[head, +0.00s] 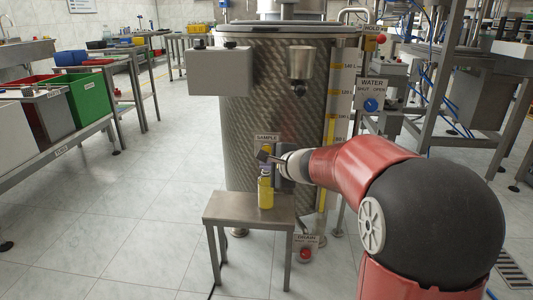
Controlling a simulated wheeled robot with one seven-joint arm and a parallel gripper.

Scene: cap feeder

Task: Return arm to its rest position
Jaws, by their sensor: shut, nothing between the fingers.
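My red and black arm (352,170) reaches in from the right toward the front of a large steel tank (250,110). My gripper (263,156) is small in the head view, just below the SAMPLE label (267,137). It is shut with nothing held. Below it a yellow bottle (265,193) stands upright on a small steel stool (226,207). My gripper is above the bottle's top; whether they touch is too small to tell.
A WATER panel with a blue knob (371,104) and a grey box (220,71) are on or beside the tank. A DRAIN control with a red button (305,254) is low by the stool. Benches with bins (90,98) stand left. The floor (130,200) at left is clear.

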